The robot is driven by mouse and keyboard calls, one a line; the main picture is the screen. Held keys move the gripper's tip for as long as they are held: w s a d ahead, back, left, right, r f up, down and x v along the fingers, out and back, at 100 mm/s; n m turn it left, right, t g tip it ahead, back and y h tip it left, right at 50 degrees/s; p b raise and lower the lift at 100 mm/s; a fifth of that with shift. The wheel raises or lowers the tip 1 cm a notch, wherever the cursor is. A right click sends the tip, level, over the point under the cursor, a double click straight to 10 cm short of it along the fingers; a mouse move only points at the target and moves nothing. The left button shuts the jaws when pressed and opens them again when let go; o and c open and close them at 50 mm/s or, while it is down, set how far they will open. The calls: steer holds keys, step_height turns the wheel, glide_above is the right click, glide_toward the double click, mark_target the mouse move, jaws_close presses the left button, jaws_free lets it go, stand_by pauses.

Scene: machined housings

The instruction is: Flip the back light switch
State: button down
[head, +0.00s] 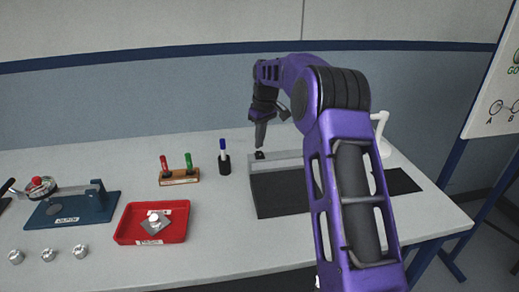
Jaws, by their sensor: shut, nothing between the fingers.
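My gripper (259,143) points down at the back of the table, shut and empty. Its tip is just above or touching a small black piece (260,155), which may be a light switch; I cannot tell which. The black piece sits at the left end of a low grey bar (287,161) behind a black mat (277,196). My arm crosses in front of the bar's right part and hides what is there. No other switch can be made out.
A wooden holder (180,178) with red and green markers and a blue marker in a black cup (224,164) stand left of my gripper. A red tray (128,230), a blue fixture (75,212) and several metal knobs (48,255) are further left. A white object (382,140) stands behind my arm.

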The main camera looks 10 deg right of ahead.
mark_target(260, 152)
steer(key=shift+r+p, duration=2)
steer(key=shift+r, duration=0.55)
